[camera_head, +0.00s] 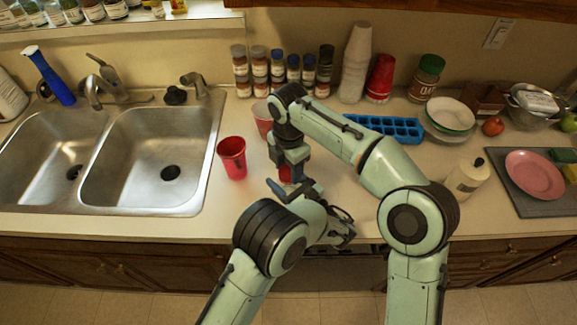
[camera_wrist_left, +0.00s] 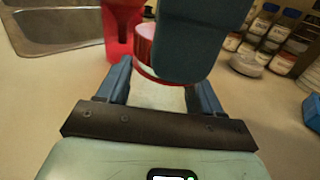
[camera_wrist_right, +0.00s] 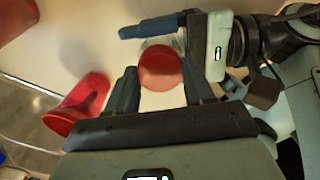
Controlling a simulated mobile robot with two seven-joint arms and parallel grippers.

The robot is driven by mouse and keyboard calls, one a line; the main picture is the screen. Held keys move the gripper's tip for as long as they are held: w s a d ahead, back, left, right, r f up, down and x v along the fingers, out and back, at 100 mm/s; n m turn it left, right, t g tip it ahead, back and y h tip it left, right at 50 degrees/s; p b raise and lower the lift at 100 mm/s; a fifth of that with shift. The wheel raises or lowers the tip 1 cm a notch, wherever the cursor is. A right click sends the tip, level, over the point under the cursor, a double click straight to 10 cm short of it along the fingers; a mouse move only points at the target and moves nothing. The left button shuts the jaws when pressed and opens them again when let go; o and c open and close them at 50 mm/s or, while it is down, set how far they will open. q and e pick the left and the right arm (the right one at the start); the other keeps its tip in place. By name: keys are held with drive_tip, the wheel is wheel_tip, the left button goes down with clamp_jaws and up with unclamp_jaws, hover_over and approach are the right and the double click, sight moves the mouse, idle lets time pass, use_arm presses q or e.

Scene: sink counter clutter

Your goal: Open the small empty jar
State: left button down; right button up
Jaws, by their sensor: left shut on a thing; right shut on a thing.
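The small jar is clear and has a red lid. In the head view the lid (camera_head: 285,174) shows only partly between my grippers. In the left wrist view the clear jar body (camera_wrist_left: 160,97) is between the fingers of my left gripper (camera_wrist_left: 162,90), which is shut on it from the side. The lid (camera_wrist_left: 145,45) is at its top, partly hidden by a finger of my right gripper. My right gripper (camera_wrist_right: 160,84) comes from above and is shut on the lid (camera_wrist_right: 160,68). I cannot tell whether the lid is loose.
A red cup (camera_head: 232,158) stands close left of the jar, with another cup (camera_head: 262,120) behind. The double sink (camera_head: 155,150) is at left. Spice jars (camera_head: 260,75) line the wall. A blue ice tray (camera_head: 385,128) lies behind my right arm. Counter left of the bottle (camera_head: 467,178) is clear.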

sight(288, 171)
drive_tip(key=shift+n, duration=0.3)
drive_tip(key=shift+r, duration=0.2)
idle(0.3)
drive_tip(key=shift+r, duration=0.9)
drive_tip(key=shift+r, duration=2.05)
use_arm(q)
drive_tip(key=shift+c, duration=0.5)
unclamp_jaws()
